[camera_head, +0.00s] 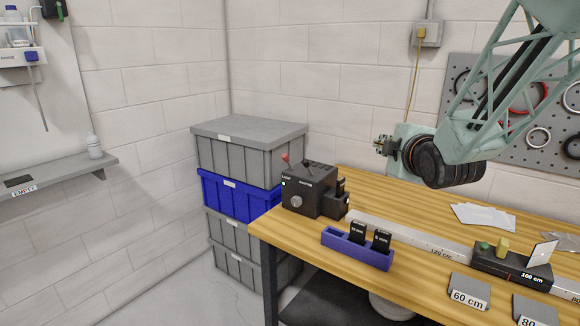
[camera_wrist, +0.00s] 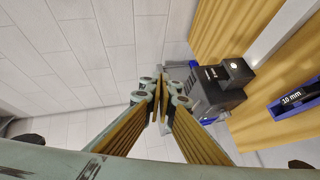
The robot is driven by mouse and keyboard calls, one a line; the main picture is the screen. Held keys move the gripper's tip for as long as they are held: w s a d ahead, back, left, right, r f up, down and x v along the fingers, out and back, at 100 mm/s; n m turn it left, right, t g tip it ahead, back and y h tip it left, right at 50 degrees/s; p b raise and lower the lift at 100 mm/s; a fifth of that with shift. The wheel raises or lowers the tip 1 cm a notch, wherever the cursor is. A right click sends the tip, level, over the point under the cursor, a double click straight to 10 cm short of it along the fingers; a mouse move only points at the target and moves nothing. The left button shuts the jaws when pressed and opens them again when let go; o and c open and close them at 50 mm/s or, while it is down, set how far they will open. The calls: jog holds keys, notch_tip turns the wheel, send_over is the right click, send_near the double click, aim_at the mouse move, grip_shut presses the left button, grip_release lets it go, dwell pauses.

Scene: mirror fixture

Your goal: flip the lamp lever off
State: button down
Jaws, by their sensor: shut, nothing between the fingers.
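The dark lamp box (camera_head: 322,205) stands at the left end of the wooden table, with a round knob on its front and a small green light. A lever with a red tip (camera_head: 286,158) rises from its top left and leans left. In the wrist view the box (camera_wrist: 212,95) is just right of the fingers, and I cannot make out the lever there. My gripper (camera_head: 379,145) is shut and empty, up and to the right of the box in the head view. Its fingertips also show in the wrist view (camera_wrist: 162,98), apart from the box as far as I can tell.
A blue holder (camera_head: 357,252) with black slides stands in front of the box. A metal rail (camera_head: 415,238) runs right to a black carriage (camera_head: 510,265). Stacked grey and blue crates (camera_head: 240,195) stand left of the table. Above the box is free space.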

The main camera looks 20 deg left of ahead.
aim_at(287, 159)
jog(key=w+a+f+n+y, duration=0.45)
jog(key=a+f, duration=0.25)
jog(key=a, duration=0.4)
jog(key=s+a+f+n+y, duration=0.1)
jog(key=a+f+n+y, duration=0.1)
jog(key=a+f+n, duration=0.2)
jog(key=s+a+f+n+t+y, duration=0.1)
jog(key=a+f+n+y, duration=0.2)
jog(key=a+f, duration=0.4)
notch_tip(287, 159, down, 2)
jog(key=shift+s+a+f+n, duration=0.1)
jog(key=shift+s+a+n, duration=0.2)
jog(key=shift+n, duration=0.35)
jog(key=shift+w+a, duration=0.15)
dwell(0.4)
jog(key=shift+b+x, duration=1.1)
jog(key=shift+x, duration=5.8)
jog(key=shift+r, duration=0.25)
